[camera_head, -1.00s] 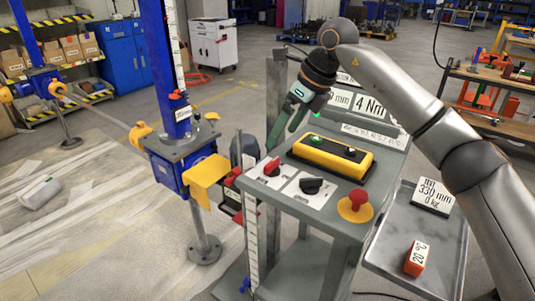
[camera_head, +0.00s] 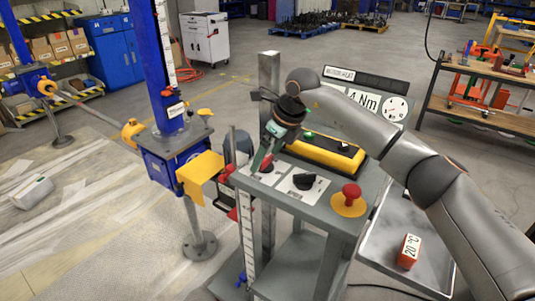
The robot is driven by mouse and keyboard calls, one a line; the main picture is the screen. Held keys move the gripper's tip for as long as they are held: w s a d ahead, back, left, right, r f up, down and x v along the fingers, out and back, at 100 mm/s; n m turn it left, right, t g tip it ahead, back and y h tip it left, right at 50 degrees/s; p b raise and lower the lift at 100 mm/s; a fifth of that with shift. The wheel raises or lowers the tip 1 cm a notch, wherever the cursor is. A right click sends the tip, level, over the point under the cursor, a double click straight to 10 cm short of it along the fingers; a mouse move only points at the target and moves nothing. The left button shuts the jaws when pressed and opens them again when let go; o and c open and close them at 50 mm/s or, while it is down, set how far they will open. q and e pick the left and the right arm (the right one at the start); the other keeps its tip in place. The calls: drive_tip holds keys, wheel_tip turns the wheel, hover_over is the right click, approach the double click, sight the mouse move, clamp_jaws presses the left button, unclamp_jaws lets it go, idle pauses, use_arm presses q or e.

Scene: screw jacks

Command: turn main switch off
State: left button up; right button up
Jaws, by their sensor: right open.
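The red rotary switch (camera_head: 267,163) sits on a white plate at the left end of the grey control panel and is partly hidden by my right gripper. My right gripper (camera_head: 260,161) points down over this switch, its green-marked fingers around or just above the red knob; I cannot tell whether they touch it. It is open. The knob's exact angle is hidden. My left gripper is not in view.
A black rotary switch (camera_head: 304,181) is right beside the red one. A yellow button box (camera_head: 327,152) lies behind, and a red mushroom button (camera_head: 351,194) on a yellow base stands to the right. A blue screw jack (camera_head: 180,150) with a yellow plate stands left.

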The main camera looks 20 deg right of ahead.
drive_tip(key=shift+f, duration=0.1)
drive_tip(key=c, duration=1.4)
